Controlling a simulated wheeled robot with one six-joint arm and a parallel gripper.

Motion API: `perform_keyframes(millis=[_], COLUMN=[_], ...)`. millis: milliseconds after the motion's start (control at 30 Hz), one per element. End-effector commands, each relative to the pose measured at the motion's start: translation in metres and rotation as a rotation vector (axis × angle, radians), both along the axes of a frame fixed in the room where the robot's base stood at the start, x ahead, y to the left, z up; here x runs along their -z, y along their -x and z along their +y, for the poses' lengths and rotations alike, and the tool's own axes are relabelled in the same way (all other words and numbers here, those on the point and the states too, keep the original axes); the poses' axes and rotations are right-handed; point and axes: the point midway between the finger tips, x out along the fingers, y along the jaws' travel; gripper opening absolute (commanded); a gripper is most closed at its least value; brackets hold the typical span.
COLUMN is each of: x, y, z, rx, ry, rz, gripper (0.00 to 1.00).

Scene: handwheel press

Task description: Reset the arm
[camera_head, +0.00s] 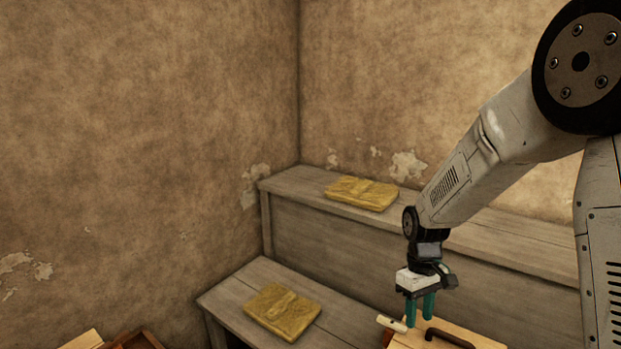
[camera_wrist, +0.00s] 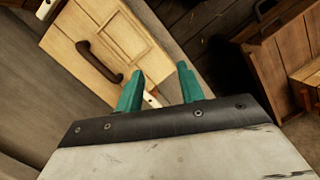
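My gripper (camera_head: 420,309) has two teal fingers and points down at the lower right of the head view, over the end of a light wooden box or board. In the wrist view its fingers (camera_wrist: 161,92) stand apart with nothing seen between them. The light wooden piece (camera_wrist: 84,27) has a dark curved handle (camera_wrist: 96,63), which also shows in the head view (camera_head: 450,338). A pale, short bar (camera_head: 392,324) sticks out just left of the fingers. I cannot tell whether the fingers touch the wood.
Two grey wooden steps stand along the walls, an upper one (camera_head: 480,238) and a lower one (camera_head: 232,300). A yellow folded cloth lies on the upper step (camera_head: 362,193) and another on the lower (camera_head: 282,312). A brown wooden crate (camera_wrist: 272,62) lies at the right in the wrist view.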

Motion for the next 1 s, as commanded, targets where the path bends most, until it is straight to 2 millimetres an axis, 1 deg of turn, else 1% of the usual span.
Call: perform_keyframes(millis=[33, 67, 100, 167, 200, 300, 367, 400, 467, 500, 600, 733, 833, 900, 1000], x=[-0.020, -0.030, -0.045, -0.065, -0.077, -0.105, -0.120, -0.129, -0.141, -0.148, -0.163, -0.177, -0.185, -0.191, -0.198], y=[0.014, 0.024, 0.036, 0.056, 0.069, 0.102, 0.122, 0.135, 0.154, 0.166, 0.196, 0.231, 0.249, 0.257, 0.262], z=[-0.002, -0.002, -0.004, -0.006, -0.007, -0.009, -0.011, -0.012, -0.013, -0.014, -0.016, -0.017, -0.019, -0.019, -0.020], rx=[0.040, 0.065, 0.099, 0.148, 0.180, 0.254, 0.293, 0.318, 0.352, 0.373, 0.419, 0.457, 0.466, 0.469, 0.473], ry=[0.009, 0.015, 0.023, 0.034, 0.040, 0.055, 0.062, 0.065, 0.069, 0.071, 0.072, 0.063, 0.049, 0.040, 0.028], rz=[-0.004, -0.003, -0.002, -0.004, -0.007, -0.019, -0.030, -0.038, -0.054, -0.065, -0.101, -0.162, -0.219, -0.261, -0.308], gripper=[0.38, 0.38, 0.38, 0.38, 0.38, 0.38, 0.38, 0.38, 0.38, 0.38, 0.38, 0.38, 0.38, 0.38, 0.38])
